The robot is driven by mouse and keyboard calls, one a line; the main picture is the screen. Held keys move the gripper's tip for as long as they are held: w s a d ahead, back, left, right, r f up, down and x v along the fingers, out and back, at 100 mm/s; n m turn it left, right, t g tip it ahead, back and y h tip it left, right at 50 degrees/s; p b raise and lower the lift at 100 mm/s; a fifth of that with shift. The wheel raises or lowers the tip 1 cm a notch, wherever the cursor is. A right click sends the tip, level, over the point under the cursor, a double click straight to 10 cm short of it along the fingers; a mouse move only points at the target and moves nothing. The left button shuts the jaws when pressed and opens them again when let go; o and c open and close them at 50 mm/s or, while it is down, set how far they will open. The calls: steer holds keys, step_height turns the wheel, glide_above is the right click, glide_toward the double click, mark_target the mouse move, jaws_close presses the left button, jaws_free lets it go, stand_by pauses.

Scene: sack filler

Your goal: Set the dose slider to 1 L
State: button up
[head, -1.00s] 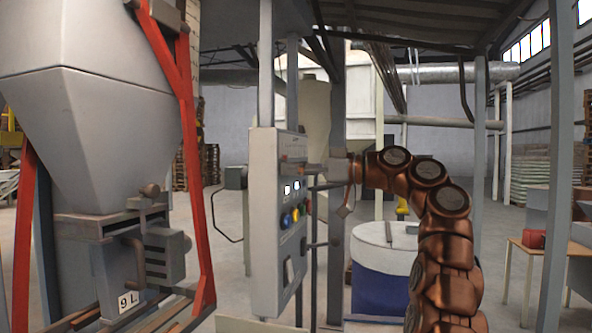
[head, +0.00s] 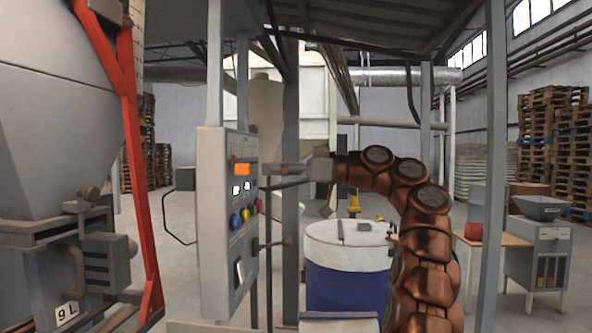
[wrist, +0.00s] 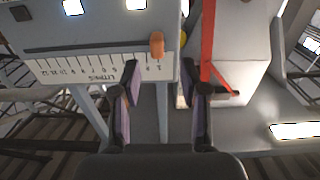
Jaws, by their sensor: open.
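The control panel (head: 215,215) stands left of centre in the head view. The orange slider knob (head: 242,169) is on its upper part. In the wrist view the panel is upside down; the knob (wrist: 157,45) sits in a dark slot (wrist: 90,46) above the printed LITRES scale (wrist: 95,70), near the scale's right, low-number end. Its exact mark is too small to read surely. My gripper (head: 268,171) is open and empty, just right of the knob in the head view. In the wrist view the gripper fingertips (wrist: 161,75) lie either side of the knob's line, short of it.
A grey hopper (head: 60,130) with a red frame (head: 130,130) stands left.

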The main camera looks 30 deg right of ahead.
steer(key=shift+v, duration=2.3)
steer(key=shift+s, duration=0.1)
